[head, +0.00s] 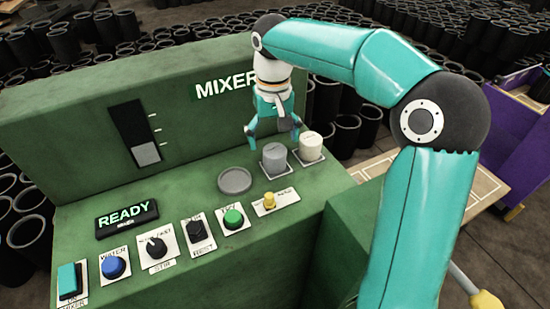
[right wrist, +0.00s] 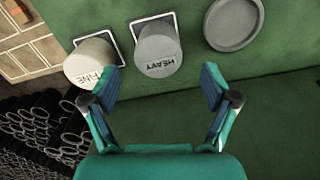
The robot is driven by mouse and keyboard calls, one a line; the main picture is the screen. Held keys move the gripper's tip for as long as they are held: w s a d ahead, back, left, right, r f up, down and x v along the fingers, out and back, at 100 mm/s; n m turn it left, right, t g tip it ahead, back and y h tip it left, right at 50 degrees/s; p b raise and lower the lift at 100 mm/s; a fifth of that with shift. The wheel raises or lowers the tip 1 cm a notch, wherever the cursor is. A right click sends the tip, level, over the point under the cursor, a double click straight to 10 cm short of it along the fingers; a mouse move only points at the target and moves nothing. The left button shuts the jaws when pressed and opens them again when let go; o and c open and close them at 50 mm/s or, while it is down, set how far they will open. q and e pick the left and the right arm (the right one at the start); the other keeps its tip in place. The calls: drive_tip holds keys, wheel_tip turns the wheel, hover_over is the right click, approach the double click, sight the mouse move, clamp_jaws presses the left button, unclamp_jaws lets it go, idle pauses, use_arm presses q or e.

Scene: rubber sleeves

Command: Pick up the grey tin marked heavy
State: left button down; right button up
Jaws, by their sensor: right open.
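The grey tin (head: 274,159) marked HEAVY stands upright on a white-edged square on the green mixer console. It also shows in the right wrist view (right wrist: 158,50), with its label readable. My right gripper (head: 273,132) is open and empty, pointing down just above and behind the tin in the head view. In the right wrist view, the gripper (right wrist: 161,78) has its fingers spread wide, and the tin lies beyond the fingertips, slightly nearer the left finger. A paler tin (head: 311,147), marked FINE in the right wrist view (right wrist: 88,66), stands close beside it. My left gripper is not in view.
A round grey dish (head: 234,181) sits left of the tins. A yellow knob (head: 269,199), a green button (head: 233,218) and a blue button (head: 113,267) are on the console front. The MIXER back panel (head: 190,115) rises behind. Many black sleeves stand around.

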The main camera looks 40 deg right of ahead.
sight(275, 150)
wheel_tip(275, 150, down, 4)
drive_tip(key=shift+f, duration=0.1)
drive_tip(key=shift+s, duration=0.1)
drive_tip(key=c, duration=1.4)
drive_tip(key=shift+d+r, duration=0.1)
drive_tip(key=shift+r, duration=0.15)
